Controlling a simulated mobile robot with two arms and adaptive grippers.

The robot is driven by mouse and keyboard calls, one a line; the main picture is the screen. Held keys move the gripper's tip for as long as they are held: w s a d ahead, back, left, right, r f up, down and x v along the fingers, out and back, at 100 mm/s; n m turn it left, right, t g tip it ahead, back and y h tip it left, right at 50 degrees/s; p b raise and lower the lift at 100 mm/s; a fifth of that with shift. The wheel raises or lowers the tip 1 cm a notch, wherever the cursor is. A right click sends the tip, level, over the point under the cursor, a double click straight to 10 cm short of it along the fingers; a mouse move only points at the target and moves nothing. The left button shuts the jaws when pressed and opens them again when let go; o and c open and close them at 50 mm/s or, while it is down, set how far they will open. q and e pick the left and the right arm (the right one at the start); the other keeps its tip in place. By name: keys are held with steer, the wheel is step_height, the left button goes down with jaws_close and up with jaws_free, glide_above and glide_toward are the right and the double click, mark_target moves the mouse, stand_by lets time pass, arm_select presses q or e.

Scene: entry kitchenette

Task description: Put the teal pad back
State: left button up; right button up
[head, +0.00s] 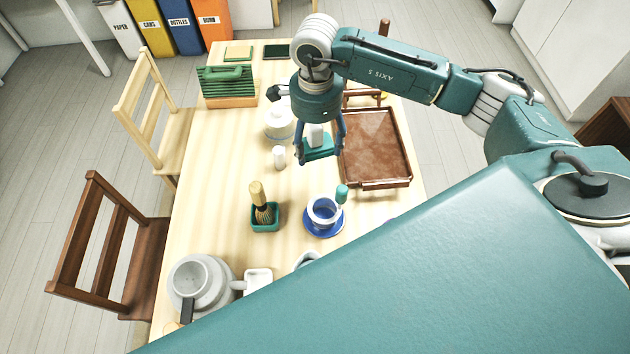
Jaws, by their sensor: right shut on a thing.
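My right gripper (320,147) points down over the far middle of the table (215,190), beside the brown tray. It is shut on a teal pad (318,155), which shows below and between its fingers. A white piece stands between the fingers above the pad; I cannot tell whether it belongs to the pad. I also cannot tell whether the pad touches the table. A green slatted rack (222,90) with a wooden base stands at the far left of the table. My left gripper is not in view.
The brown tray (375,150) lies right of the gripper. A white jar (279,123) and small white cylinder (279,157) stand left. Nearer are a brush in a green holder (265,222), a blue-and-white cup (323,210) and a grey pot (200,287). Chairs line the left side.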

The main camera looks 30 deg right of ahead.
steer(key=shift+w+d+r+m, duration=0.15)
steer(key=shift+w+r+m, duration=0.1)
steer(key=shift+w+m, duration=0.25)
steer(key=shift+w+d+r+m, duration=0.15)
steer(key=shift+w+r+m, duration=0.1)
steer(key=shift+m, duration=0.45)
steer(key=shift+f, duration=0.1)
step_height(320, 180, down, 16)
steer(key=b, duration=0.9)
step_height(320, 180, down, 4)
steer(key=b, duration=0.3)
steer(key=shift+r, duration=0.25)
steer(key=shift+s+f, duration=0.1)
steer(key=shift+f, duration=0.05)
steer(key=o, duration=1.3)
steer(key=shift+o, duration=0.2)
